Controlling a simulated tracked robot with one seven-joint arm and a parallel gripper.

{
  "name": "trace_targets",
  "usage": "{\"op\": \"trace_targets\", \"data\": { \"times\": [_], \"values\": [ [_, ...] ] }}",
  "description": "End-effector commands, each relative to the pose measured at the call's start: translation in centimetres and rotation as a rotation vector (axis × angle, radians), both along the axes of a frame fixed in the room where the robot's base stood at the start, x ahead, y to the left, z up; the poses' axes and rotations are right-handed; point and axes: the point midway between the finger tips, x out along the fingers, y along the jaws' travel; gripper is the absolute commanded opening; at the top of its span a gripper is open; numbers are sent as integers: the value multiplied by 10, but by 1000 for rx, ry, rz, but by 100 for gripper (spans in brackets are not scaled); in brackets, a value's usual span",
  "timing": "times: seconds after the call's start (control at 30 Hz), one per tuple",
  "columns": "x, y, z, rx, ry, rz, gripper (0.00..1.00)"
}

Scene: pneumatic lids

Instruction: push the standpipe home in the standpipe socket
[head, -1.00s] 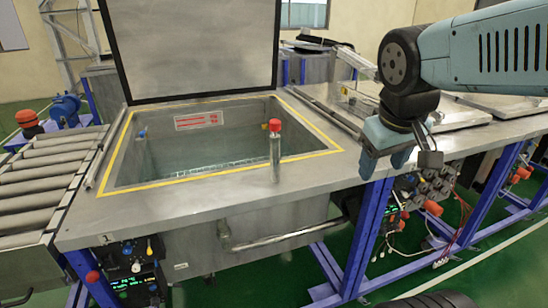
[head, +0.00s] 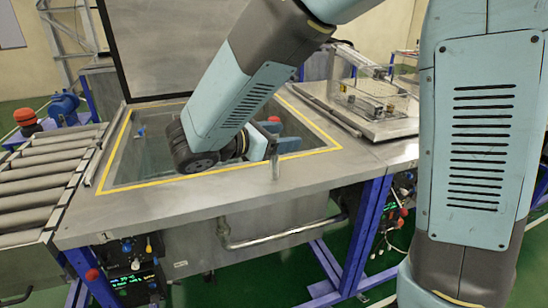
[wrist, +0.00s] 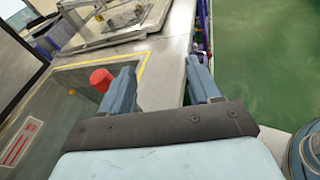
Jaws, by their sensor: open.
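My gripper is open, close to the upper part of the pipe. In the wrist view, the red cap (wrist: 101,79) shows left of the left finger, partly hidden by it. Only bench top and floor show between the fingers (wrist: 160,72); I cannot tell whether they touch the pipe.
The open tank (head: 122,172) lies under my arm, with its black-edged lid (head: 170,45) raised behind. A roller conveyor (head: 40,175) is at the left. A bench with a clear-covered fixture (head: 372,105) is at the right. A pipe rail (head: 270,240) runs along the tank front.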

Motion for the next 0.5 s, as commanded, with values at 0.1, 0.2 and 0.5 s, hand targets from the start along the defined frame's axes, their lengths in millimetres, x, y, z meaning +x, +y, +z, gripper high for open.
{"op": "trace_targets", "data": {
  "times": [0.1, 0.2, 0.5],
  "values": [
    [6, 45, -7, -126, 7, 127, 62],
    [7, 72, -10, -199, 3, 204, 62],
    [15, 93, -13, -272, -9, 277, 62]
  ]
}}
